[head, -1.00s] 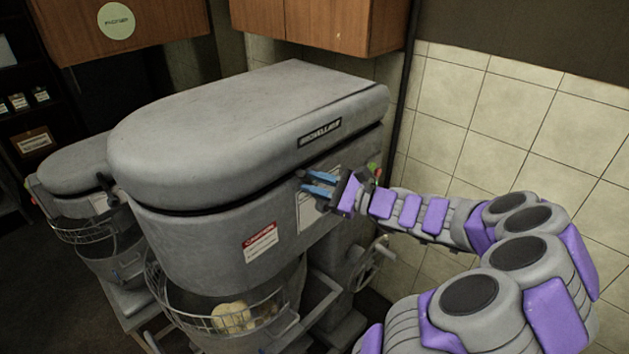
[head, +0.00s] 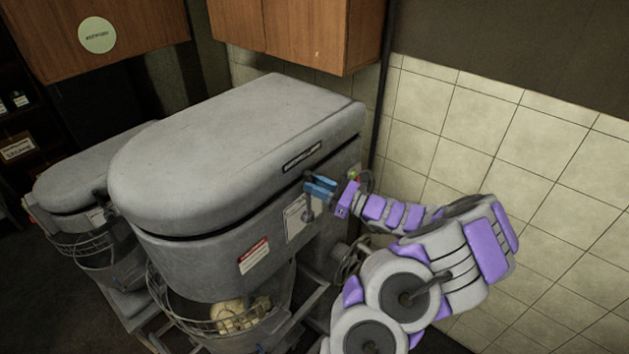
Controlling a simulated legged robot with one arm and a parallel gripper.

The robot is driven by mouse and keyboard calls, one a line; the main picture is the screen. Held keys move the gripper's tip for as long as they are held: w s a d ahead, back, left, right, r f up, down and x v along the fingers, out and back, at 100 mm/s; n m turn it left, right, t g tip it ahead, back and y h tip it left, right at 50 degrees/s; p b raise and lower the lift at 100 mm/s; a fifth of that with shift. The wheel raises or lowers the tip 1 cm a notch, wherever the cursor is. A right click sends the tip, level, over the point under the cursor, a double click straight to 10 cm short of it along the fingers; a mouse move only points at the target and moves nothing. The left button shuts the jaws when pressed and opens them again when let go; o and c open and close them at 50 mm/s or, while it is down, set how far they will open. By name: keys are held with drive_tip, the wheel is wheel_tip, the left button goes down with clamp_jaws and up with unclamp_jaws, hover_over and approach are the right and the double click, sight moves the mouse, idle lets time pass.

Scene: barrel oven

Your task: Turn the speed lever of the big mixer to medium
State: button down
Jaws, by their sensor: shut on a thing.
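The big grey mixer (head: 190,255) stands in the middle of the head view, with a rounded top and a bowl below. Its dark speed lever (head: 308,210) is on the right-hand side face, beside a white label plate (head: 293,220). My gripper (head: 318,187), with blue fingers, reaches in from the right and is shut on the lever's upper part. The lever's lower part hangs below the fingers and ends in a rounded shape. The fingers hide part of the lever, and I cannot tell its exact setting.
The bowl (head: 205,322) behind a wire guard holds pale dough (head: 238,312). A handwheel (head: 350,258) sits below my forearm. A smaller mixer (head: 85,185) stands at left. Wooden cabinets (head: 300,35) hang above, and a tiled wall (head: 470,130) is at right.

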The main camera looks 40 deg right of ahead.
drive_tip(key=shift+d+r, duration=0.15)
drive_tip(key=shift+r, duration=0.05)
idle(0.3)
drive_tip(key=c, duration=0.9)
unclamp_jaws()
drive_tip(key=shift+f, duration=0.1)
drive_tip(key=v, duration=1.7)
drive_tip(key=shift+s+f, duration=0.15)
